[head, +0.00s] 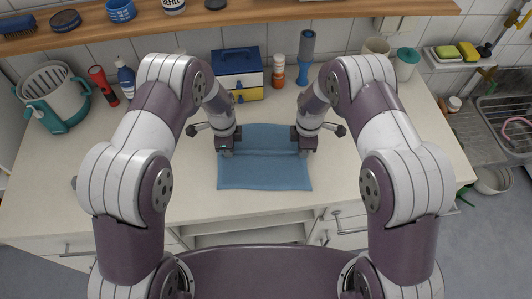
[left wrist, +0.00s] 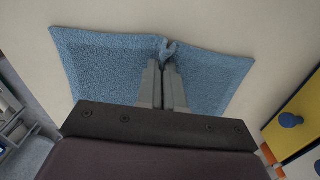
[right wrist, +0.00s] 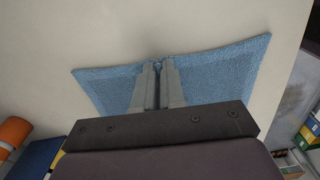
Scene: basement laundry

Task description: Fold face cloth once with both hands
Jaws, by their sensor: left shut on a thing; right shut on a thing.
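The blue face cloth (head: 264,174) lies spread on the pale worktop in the head view, with a raised crease running across its middle between my grippers. My left gripper (head: 227,153) is shut on the cloth at the left end of that crease. In the left wrist view the cloth (left wrist: 105,62) shows a pinched ridge standing up at the fingertips. My right gripper (head: 303,153) is shut on the cloth at the right end of the crease. In the right wrist view the cloth (right wrist: 215,72) spreads to both sides of the closed fingers.
A blue and yellow box with drawers (head: 237,73), an orange-and-white bottle (head: 278,71) and a blue flashlight-like cylinder (head: 306,50) stand behind the cloth. A teal and white bucket (head: 53,97) stands far left. The worktop (head: 345,190) beside the cloth is clear.

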